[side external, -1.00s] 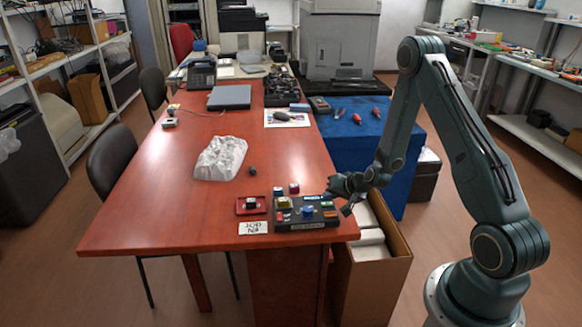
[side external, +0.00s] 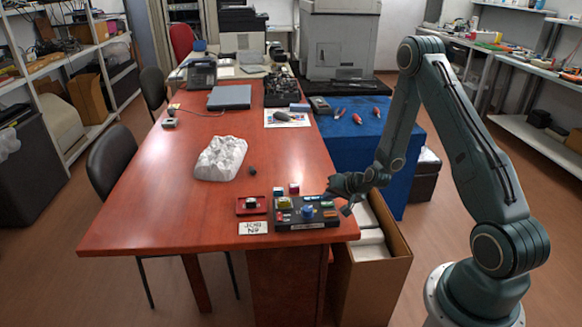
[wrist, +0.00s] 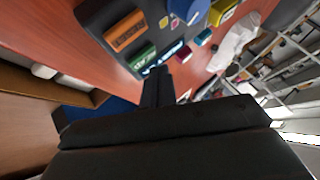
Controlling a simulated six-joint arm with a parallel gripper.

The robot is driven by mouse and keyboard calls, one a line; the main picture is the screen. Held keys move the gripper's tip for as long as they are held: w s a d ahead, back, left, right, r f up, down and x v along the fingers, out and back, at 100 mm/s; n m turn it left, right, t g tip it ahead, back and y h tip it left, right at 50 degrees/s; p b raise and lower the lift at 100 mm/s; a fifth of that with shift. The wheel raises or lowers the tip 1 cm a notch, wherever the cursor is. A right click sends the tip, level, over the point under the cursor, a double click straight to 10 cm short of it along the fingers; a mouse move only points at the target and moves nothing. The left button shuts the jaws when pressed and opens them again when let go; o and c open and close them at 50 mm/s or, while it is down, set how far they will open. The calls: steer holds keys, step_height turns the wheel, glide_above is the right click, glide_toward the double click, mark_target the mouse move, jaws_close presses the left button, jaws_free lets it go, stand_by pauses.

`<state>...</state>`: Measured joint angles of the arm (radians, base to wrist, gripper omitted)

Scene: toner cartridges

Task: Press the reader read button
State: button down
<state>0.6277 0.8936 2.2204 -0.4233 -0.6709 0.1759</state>
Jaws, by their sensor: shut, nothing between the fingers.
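The reader (side external: 292,224) is a dark box with coloured buttons on the near right corner of the red-brown table. My gripper (side external: 331,196) is shut and empty at the reader's far right edge. In the wrist view its fingertips (wrist: 157,72) are close to the display and green button. I cannot tell whether they touch. Button labels are too blurred to read surely.
A red tray (side external: 241,211) with a dark piece and a white written card (side external: 253,228) lie left of the reader. Small blue and red blocks (side external: 293,188) stand behind it. A crumpled white bag (side external: 220,158) lies farther back. An open cardboard box (side external: 385,270) stands below right.

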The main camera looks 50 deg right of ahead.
mark_target(330, 205)
steer(key=shift+f, duration=0.9)
stand_by(1.4)
steer(key=shift+r, duration=0.15)
stand_by(0.3)
steer(key=shift+r, duration=0.75)
steer(key=shift+r, duration=0.15)
steer(key=shift+r, duration=2.35)
